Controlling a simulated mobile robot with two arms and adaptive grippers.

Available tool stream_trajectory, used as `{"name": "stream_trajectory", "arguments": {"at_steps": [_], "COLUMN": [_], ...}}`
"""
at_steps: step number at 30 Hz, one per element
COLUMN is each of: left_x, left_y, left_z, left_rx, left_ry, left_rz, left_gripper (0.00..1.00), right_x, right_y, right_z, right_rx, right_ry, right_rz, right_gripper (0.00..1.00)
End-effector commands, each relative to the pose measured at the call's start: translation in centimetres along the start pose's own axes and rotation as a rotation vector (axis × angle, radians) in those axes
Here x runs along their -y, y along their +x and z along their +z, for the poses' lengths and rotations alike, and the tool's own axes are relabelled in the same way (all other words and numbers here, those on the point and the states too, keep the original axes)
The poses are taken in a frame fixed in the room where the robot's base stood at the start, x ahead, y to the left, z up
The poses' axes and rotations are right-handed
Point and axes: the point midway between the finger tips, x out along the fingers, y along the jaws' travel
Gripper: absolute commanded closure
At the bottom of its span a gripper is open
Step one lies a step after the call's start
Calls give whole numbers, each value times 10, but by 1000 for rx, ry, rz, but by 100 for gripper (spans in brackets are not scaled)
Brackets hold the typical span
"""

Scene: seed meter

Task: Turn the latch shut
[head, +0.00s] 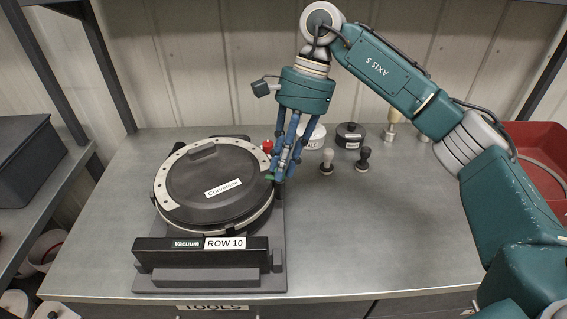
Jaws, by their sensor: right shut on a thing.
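The seed meter (177,204) is a round black housing with a pale, dotted rim, lying on a dark base. Its black lid, labelled "Corvidale" (224,187), lies flat on top. A red ball knob (267,146) shows at the meter's back right edge. My right gripper (279,174) reaches down from above at the meter's right edge, its blue fingers shut on the latch. The fingers hide most of the latch; a small green part (270,177) shows by the fingertips. How far the latch is turned cannot be told. My left gripper is not in view.
The meter's base has a front block labelled "Vacuum ROW 10" (224,243). Behind and right of my gripper stand a black round container (350,135), a white one and small knobbed tools (363,159). A red bin (545,150) is at far right. The grey table's right front is clear.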

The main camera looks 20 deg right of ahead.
Motion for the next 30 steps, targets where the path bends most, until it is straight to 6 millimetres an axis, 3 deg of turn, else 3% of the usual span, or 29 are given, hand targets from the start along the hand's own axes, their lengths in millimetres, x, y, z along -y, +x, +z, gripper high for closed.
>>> {"name": "stream_trajectory", "arguments": {"at_steps": [11,12,15,25,30], "left_x": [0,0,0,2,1], "left_y": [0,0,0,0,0], "left_z": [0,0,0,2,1], "left_rx": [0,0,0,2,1], "left_ry": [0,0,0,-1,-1], "left_rz": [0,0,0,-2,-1], "left_gripper": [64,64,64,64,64], "right_x": [0,0,0,0,0], "right_y": [0,0,0,-3,-25], "right_z": [2,2,2,1,1], "right_rx": [5,5,4,2,2], "right_ry": [-9,-9,-8,-5,-5], "right_rz": [5,5,5,3,0], "right_gripper": [100,79,63,63,63]}}
